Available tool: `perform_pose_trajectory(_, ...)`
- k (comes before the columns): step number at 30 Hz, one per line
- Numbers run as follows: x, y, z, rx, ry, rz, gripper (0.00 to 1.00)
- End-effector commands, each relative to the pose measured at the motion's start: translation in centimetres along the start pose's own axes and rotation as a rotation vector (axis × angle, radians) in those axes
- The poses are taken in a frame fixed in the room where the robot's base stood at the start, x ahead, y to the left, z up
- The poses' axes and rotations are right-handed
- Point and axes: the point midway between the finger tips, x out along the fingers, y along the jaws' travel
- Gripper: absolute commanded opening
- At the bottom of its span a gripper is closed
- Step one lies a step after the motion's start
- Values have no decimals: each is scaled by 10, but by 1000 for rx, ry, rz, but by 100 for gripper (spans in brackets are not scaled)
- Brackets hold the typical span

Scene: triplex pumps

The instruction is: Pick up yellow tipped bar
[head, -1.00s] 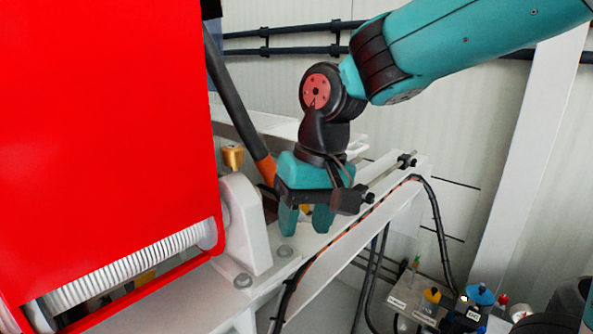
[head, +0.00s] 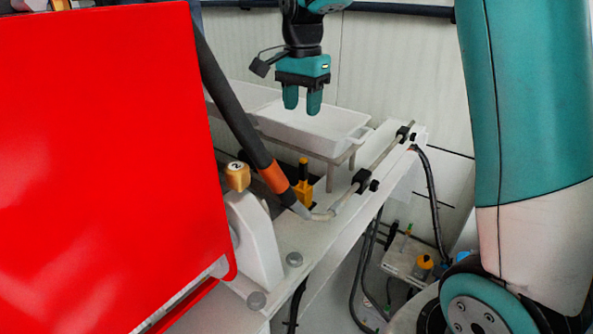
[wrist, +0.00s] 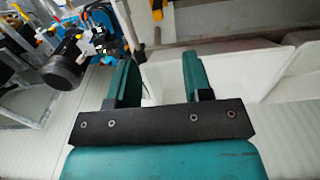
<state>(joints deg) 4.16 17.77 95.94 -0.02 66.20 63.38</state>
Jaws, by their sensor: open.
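A short upright bar (head: 303,171) with a dark middle and a yellow tip stands in a yellow base on the white beam, just right of the orange-banded dark pole. My gripper (head: 302,104) is open and empty. It points down, well above and behind the bar, over the white tray. In the wrist view my gripper's fingers (wrist: 157,78) are apart with nothing between them.
The white tray (head: 312,132) sits on a stand behind the beam. A thin rod (head: 378,157) in black clamps runs along the beam. The dark pole (head: 228,100) slants close to the bar. A big red panel (head: 95,170) fills the left.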

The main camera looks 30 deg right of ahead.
Motion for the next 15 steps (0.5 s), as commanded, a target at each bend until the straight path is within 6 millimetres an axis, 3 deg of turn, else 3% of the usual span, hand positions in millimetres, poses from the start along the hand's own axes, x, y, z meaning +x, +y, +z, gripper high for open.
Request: perform_pose_trajectory(15, 103, 4, -3, 7, -3, 7, 46)
